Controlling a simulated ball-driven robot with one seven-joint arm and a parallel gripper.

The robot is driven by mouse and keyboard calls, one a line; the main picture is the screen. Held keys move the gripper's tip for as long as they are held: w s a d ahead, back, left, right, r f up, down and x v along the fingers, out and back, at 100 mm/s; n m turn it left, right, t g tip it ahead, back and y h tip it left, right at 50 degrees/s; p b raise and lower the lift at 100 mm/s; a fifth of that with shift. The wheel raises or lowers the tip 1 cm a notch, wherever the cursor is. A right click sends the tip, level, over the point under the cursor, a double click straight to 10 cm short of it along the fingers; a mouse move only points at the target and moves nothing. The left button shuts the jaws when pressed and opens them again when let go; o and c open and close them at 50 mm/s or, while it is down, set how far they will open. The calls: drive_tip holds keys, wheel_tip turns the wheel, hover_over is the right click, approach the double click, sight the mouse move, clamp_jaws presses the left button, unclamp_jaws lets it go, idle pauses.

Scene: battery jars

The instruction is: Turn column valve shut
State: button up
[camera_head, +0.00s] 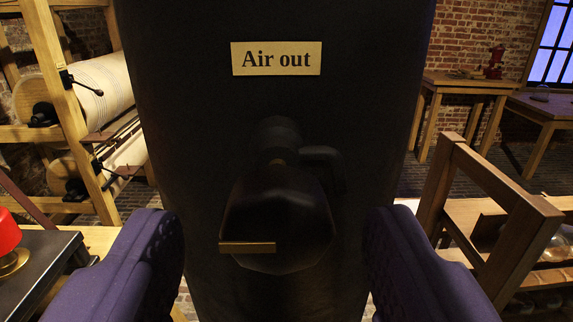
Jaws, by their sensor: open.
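A dark column (385,90) fills the middle of the view, with a cream sign (276,58) reading "Air out". Below the sign, a dark valve (277,210) sticks out toward me, with a rounded knob-like head. A thin brass-coloured strip (247,247) shows at the lower left of the head. My gripper (275,245) is open, with one purple finger on each side of the valve and a gap to each. It holds nothing. The valve's shaft is mostly in shadow, and I cannot tell its exact setting.
A dark tabletop (35,265) with a red object (8,235) on a brass base is close at the left. A wooden frame with cloth rolls (95,90) stands behind it. A wooden rack (490,215) is close at the right. Tables (470,85) stand farther back by a brick wall.

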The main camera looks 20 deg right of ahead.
sight(277, 236)
drive_tip(key=shift+x, duration=1.75)
drive_tip(key=shift+r, duration=0.1)
drive_tip(key=c, duration=1)
